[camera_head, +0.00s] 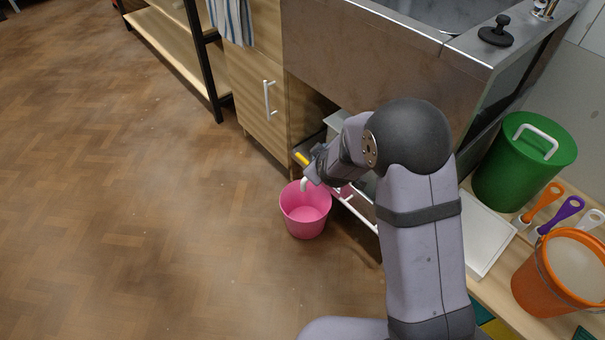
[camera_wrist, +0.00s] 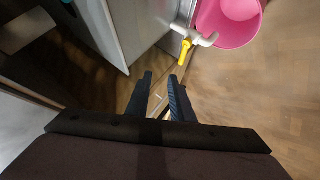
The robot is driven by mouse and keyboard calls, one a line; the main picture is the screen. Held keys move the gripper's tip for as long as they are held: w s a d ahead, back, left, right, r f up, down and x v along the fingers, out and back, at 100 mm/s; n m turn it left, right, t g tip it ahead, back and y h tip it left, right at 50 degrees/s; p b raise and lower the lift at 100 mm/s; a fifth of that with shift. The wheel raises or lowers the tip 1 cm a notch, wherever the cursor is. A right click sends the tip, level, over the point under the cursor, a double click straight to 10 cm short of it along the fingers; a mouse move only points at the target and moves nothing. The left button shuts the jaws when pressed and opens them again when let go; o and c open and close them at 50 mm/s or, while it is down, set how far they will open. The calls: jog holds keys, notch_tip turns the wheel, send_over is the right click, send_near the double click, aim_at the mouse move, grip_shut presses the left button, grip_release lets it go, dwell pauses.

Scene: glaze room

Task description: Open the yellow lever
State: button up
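The yellow lever (camera_wrist: 185,52) sits on a white tap with a curved spout (camera_wrist: 208,41), ahead of my fingertips and slightly to the right in the wrist view. In the head view, the yellow lever (camera_head: 301,158) shows just left of my gripper (camera_head: 317,166), with the white spout (camera_head: 305,185) below it. My gripper (camera_wrist: 160,76) is open in the wrist view, with a gap between its two dark fingers. The lever lies beyond the tips, not between them. In the head view my wrist hides much of the tap and the fingers.
A pink bucket (camera_head: 304,215) stands on the floor below the spout. A green lidded bin (camera_head: 520,165) and orange bucket (camera_head: 560,275) stand at right. The left floor is clear.

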aim_at(303, 159)
jog(key=w+a+f+n+t+b, duration=0.1)
jog(key=w+a+f+b, duration=0.1)
jog(key=f, duration=0.3)
jog(key=w+a+f+n+t+b, duration=0.2)
jog(key=f+b, duration=0.3)
jog(key=w+a+f+n+t+b, duration=0.1)
jog(key=a+f+n+t+b, duration=0.1)
jog(key=f+b, duration=0.2)
jog(key=shift+w+f+h, duration=0.4)
jog(key=shift+f, duration=0.45)
jog(key=shift+a+f+n+t+h+b, duration=0.3)
jog(key=shift+f+n+t+b, duration=0.25)
jog(key=shift+b, duration=0.3)
jog(key=w+b, duration=0.1)
jog(key=w, duration=0.2)
jog(key=w+f+b, duration=0.1)
jog(key=w+b, duration=0.1)
jog(key=w, duration=0.1)
jog(key=shift+b, duration=0.3)
jog(key=shift+w, duration=0.65)
grip_shut()
